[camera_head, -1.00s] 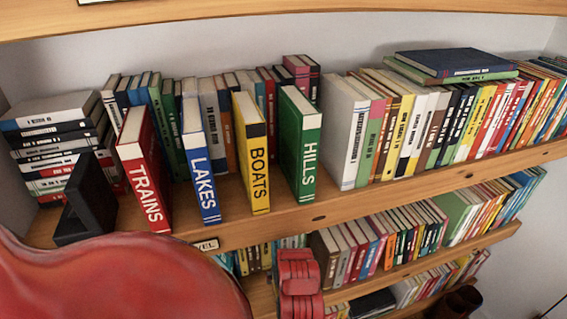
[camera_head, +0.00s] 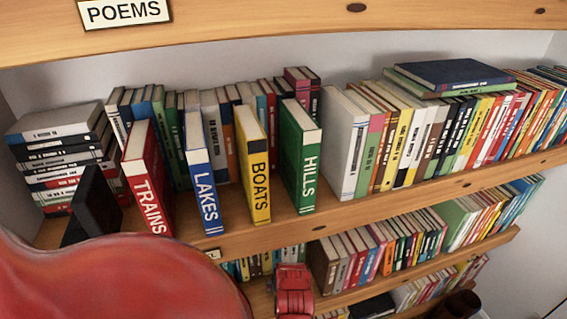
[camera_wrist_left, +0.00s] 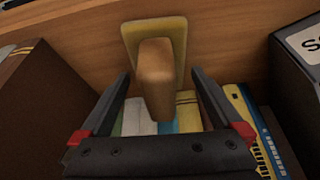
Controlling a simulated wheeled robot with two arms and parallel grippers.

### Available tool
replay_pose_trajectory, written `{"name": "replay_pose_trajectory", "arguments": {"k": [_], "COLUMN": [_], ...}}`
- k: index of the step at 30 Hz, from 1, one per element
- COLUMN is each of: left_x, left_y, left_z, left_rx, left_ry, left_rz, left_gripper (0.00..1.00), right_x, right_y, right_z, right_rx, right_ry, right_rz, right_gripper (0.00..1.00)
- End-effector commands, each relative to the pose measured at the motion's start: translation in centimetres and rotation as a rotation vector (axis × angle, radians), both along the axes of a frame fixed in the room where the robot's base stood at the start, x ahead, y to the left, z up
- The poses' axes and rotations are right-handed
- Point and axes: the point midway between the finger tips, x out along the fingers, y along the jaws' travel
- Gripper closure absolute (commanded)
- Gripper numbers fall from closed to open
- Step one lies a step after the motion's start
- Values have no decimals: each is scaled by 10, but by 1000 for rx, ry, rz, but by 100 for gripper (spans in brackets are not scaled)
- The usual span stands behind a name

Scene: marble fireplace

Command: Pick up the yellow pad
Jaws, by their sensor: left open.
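In the left wrist view, a yellow pad (camera_wrist_left: 174,29) with a tan block-like grip (camera_wrist_left: 155,75) sticking out of it sits against a wooden board. My left gripper (camera_wrist_left: 158,77) is open, with one dark finger on each side of the grip. Gaps show between the fingers and the grip. Neither the pad nor the left fingers can be made out in the head view, where my red arm part covers the lower left. My right gripper is in neither view.
In the left wrist view, a brown block (camera_wrist_left: 40,100) stands at left and a dark labelled box (camera_wrist_left: 300,65) at right. Books (camera_wrist_left: 190,112) lie below the gripper. In the head view, bookshelves (camera_head: 400,202) fill the scene, with a POEMS label (camera_head: 123,12) on top.

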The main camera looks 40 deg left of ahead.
Motion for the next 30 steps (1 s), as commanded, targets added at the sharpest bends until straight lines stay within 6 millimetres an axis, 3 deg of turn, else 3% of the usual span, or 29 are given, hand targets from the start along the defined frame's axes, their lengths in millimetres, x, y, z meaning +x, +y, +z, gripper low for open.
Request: {"name": "replay_pose_trajectory", "arguments": {"k": [7, 8, 21, 30], "left_x": [1, 1, 1, 1], "left_y": [1, 1, 0, 0], "left_z": [-1, -1, -1, 0], "left_rx": [1, 1, 0, 0], "left_ry": [-2, -2, -2, -1], "left_rz": [1, 1, 1, 0], "left_gripper": [0, 4, 80, 80], "right_x": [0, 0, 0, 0], "right_y": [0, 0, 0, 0], "right_z": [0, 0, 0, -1], "right_rx": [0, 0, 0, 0], "right_ry": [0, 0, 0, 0], "right_rz": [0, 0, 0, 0], "right_gripper": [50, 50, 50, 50]}}
